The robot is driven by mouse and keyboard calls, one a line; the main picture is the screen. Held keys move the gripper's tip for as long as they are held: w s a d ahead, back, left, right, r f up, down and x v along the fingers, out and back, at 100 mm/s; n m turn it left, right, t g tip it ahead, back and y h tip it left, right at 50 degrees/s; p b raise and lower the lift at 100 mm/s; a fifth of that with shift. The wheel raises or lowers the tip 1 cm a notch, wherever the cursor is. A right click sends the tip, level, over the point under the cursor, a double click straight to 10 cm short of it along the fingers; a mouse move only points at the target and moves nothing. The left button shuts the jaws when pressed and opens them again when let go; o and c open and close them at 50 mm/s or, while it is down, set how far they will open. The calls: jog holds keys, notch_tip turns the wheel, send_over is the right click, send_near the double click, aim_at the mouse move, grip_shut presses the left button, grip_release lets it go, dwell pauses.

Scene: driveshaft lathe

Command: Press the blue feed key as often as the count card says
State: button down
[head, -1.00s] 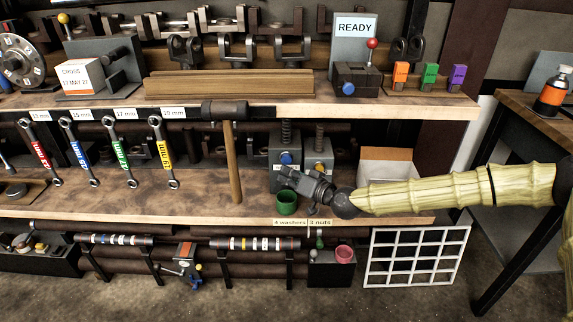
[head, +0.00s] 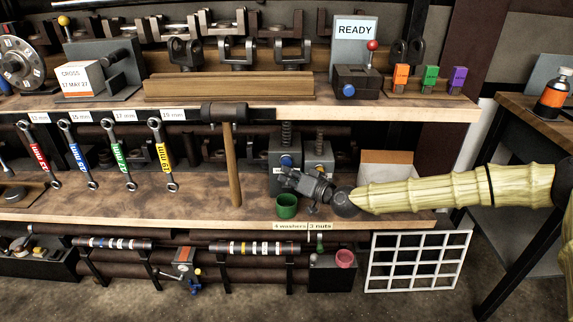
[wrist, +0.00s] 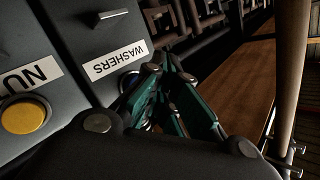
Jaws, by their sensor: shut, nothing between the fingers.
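The blue feed key (head: 287,162) is on the front of the grey washers dispenser (head: 285,148). In the wrist view the blue key (wrist: 129,80) shows only in part, behind my fingers, below the WASHERS label (wrist: 115,59). My gripper (head: 284,174) is shut and empty, its tips close in front of that dispenser, just below the key in the head view. I cannot tell whether they touch the key. The count card (head: 303,226) on the shelf's front edge reads "4 washers" and "3 nuts". A green cup (head: 287,207) stands below the gripper.
The nuts dispenser (head: 318,150) stands right beside, with a yellow key (wrist: 22,117). A cardboard box (head: 386,165) is to the right. A mallet (head: 232,160) stands to the left. Above, the upper shelf holds a READY sign (head: 355,30) and another blue button (head: 349,91).

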jog(key=shift+w, duration=0.15)
dwell(0.7)
jog(key=shift+w+b, duration=0.3)
jog(key=shift+b, duration=0.15)
jog(key=shift+w+b, duration=0.5)
jog(key=shift+w, duration=0.1)
dwell(0.9)
jog(key=shift+s, duration=0.15)
dwell(0.3)
jog(key=shift+s+p, duration=0.4)
jog(key=shift+s, duration=0.5)
jog(key=shift+s+d+p, duration=0.15)
jog(key=shift+s+p, duration=0.65)
jog(key=shift+s, duration=1.7)
